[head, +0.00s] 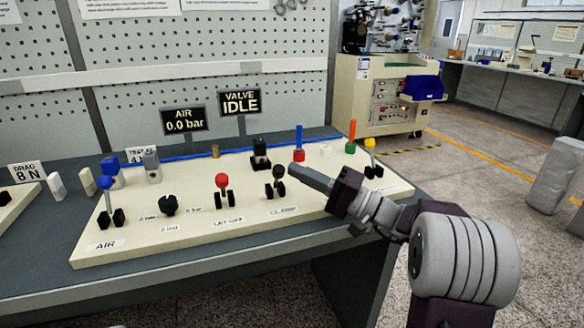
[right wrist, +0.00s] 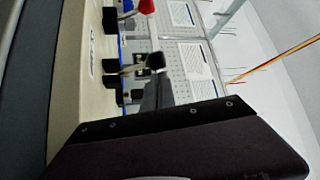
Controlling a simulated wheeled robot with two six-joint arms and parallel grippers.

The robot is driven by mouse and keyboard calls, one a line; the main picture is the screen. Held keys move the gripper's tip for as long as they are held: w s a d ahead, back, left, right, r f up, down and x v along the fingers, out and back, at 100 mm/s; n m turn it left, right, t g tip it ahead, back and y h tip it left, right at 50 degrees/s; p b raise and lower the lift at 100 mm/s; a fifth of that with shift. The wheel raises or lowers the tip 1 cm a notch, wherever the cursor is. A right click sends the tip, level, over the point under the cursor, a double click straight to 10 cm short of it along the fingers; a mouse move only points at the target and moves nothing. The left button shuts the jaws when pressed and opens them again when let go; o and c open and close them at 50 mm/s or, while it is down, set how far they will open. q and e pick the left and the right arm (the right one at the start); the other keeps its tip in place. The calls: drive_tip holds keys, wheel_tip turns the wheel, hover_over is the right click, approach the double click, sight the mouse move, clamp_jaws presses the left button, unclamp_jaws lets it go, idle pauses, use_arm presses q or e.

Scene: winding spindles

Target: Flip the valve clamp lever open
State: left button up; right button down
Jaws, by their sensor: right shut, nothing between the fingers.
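The clamp lever (head: 279,172) has a black ball knob on a short stem between two black brackets, and stands upright on the cream panel (head: 225,238) behind a small label. My right gripper (head: 294,169) is shut and empty, its tips just right of the lever's knob. Whether they touch it I cannot tell. In the right wrist view the lever (right wrist: 134,69) shows sideways, close to my grey fingers (right wrist: 165,90); my dark gripper body covers the lower part. The valve display (head: 240,102) reads IDLE. My left gripper is not in view.
A red-knobbed lever (head: 222,181) stands left of the clamp lever, a black knob (head: 168,205) and a blue-topped lever (head: 107,186) further left. A black block (head: 261,152) is behind. Red, green and yellow fittings stand at the right. The air display (head: 184,119) reads 0.0 bar.

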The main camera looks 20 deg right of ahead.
drive_tip(key=v, duration=0.7)
drive_tip(key=shift+r+p, duration=0.1)
drive_tip(key=shift+p, duration=0.2)
